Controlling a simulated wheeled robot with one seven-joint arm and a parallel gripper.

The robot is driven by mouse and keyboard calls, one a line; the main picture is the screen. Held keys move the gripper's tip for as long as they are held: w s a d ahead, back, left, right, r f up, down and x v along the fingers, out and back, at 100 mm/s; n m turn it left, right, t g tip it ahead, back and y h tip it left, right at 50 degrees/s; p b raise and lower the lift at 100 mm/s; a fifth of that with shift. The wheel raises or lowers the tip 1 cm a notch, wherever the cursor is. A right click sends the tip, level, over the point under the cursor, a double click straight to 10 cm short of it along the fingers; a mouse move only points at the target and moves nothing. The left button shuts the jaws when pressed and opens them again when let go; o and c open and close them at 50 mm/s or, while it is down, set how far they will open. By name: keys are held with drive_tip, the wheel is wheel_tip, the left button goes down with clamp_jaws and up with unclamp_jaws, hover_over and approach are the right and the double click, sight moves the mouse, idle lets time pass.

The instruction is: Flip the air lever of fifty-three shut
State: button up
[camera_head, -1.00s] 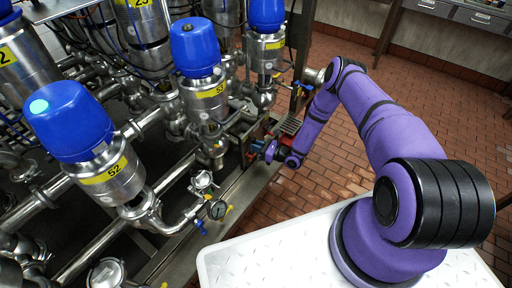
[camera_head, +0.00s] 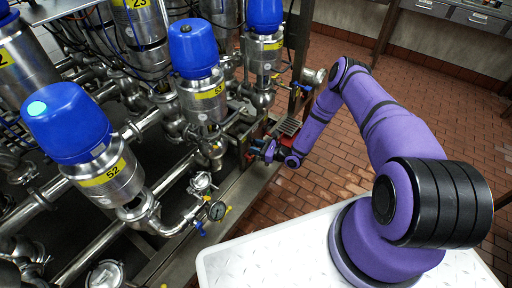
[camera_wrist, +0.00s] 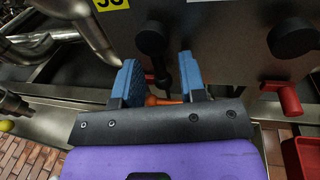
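The valve with the yellow 53 label (camera_head: 210,92) is a steel body under a blue cap in the head view. My gripper (camera_wrist: 162,82) is low beside its right side, near small red parts. In the wrist view its two blue fingers are apart, in front of a grey box face (camera_wrist: 220,45). A black knob with a dark stem (camera_wrist: 153,42) and an orange lever-like piece (camera_wrist: 160,100) show in the gap between the fingers. Contact with the fingers cannot be told. A cut-off yellow label (camera_wrist: 110,4) is above left. The far end of the orange piece is hidden.
A second black knob (camera_wrist: 292,38) and a red handle (camera_wrist: 284,98) are right of the fingers. A red bin-like part (camera_wrist: 302,158) is at lower right. Valve 52 (camera_head: 103,178), a gauge (camera_head: 217,211) and pipes stand left. Brick floor (camera_head: 340,150) is open to the right.

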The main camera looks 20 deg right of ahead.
drive_tip(key=v, duration=1)
drive_tip(key=shift+s+d, duration=0.2)
drive_tip(key=shift+d, duration=0.05)
drive_tip(key=shift+r, duration=0.1)
